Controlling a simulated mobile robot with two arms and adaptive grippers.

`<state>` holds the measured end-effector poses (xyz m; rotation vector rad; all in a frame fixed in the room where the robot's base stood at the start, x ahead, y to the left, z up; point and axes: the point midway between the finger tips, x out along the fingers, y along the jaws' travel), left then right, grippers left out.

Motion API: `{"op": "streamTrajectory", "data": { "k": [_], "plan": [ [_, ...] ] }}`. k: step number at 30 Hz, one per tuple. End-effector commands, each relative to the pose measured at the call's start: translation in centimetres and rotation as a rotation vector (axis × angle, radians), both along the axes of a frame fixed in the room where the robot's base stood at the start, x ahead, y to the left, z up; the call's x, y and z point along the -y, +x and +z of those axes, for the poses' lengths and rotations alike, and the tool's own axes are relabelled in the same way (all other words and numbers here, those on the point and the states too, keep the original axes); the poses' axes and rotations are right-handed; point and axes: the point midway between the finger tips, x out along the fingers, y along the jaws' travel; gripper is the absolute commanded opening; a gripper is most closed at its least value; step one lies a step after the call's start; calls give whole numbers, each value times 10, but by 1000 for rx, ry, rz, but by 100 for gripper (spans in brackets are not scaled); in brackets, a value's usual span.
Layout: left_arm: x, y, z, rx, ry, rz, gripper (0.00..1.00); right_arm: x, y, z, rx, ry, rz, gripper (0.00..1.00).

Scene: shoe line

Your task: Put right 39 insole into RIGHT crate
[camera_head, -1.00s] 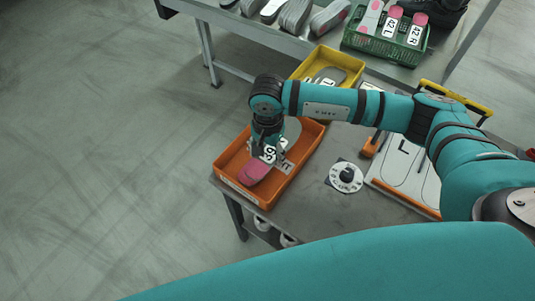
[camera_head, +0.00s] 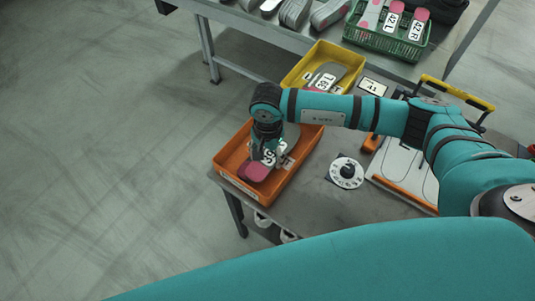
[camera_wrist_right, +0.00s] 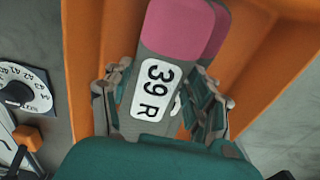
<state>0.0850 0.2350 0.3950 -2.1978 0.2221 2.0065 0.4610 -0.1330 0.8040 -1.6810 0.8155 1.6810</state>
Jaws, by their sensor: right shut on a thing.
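The right 39 insole is grey with a pink end and a white "39 R" label (camera_wrist_right: 156,90); in the head view its pink end (camera_head: 253,172) shows. My right gripper (camera_head: 264,157) is shut on it, with a finger on each side in the wrist view. The insole is within the walls of the orange crate (camera_head: 283,189), near its front end. Another pink-ended insole (camera_wrist_right: 217,28) lies under or behind it. I cannot tell whether the held insole touches it. The crate's label is mostly hidden. My left gripper is not in view.
A yellow crate (camera_head: 318,44) with a labelled grey insole stands behind the orange crate. A size dial (camera_head: 346,173) and a board (camera_head: 405,170) lie to the right. A green crate (camera_head: 385,42) with 42 L and 42 R insoles stands on the back table.

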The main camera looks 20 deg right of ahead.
Motion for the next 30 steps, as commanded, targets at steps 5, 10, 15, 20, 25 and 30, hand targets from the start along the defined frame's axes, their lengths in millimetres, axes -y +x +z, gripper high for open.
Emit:
{"op": "streamTrajectory", "data": {
  "k": [5, 10, 15, 20, 25, 30],
  "plan": [
    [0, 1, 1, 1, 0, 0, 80, 0, 0, 1, 0, 0, 0, 74],
    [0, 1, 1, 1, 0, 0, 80, 0, 0, 1, 0, 0, 0, 81],
    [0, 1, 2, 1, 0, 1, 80, 0, 0, 2, 0, 0, 0, 81],
    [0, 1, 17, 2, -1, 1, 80, 0, 0, 15, -1, 1, 0, 81],
    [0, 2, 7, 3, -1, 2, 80, 0, 2, 41, 8, 3, 3, 81],
    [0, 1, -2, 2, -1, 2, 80, 0, 2, 81, 6, 2, 1, 81]
  ]
}}
